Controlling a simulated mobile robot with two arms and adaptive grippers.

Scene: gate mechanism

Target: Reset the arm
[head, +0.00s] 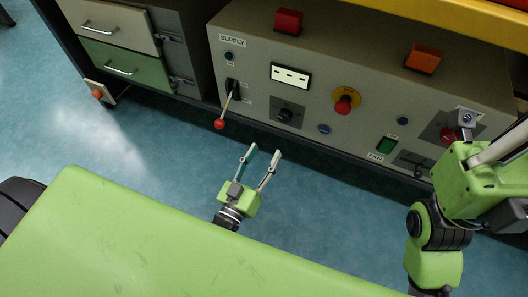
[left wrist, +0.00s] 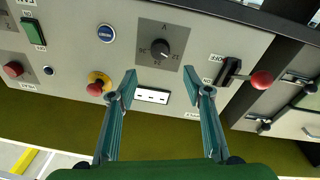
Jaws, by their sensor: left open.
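My left gripper (head: 264,151) is open and empty, low in front of a beige control panel (head: 256,65). Its two fingers are apart and point toward the panel. In the left wrist view the open fingers (left wrist: 160,90) frame the white socket strip, with nothing between them. The panel shows upside down there. My right arm (head: 460,185) is folded at the right edge of the head view, in front of the panel's right end. Its fingers cannot be made out clearly.
A lever with a red knob (head: 219,124) hangs down at the panel's left, also seen in the left wrist view (left wrist: 261,80). A drawer cabinet (head: 117,60) stands further left. A yellow shelf edge (head: 450,15) runs above. Blue floor (head: 150,145) is clear before the panel.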

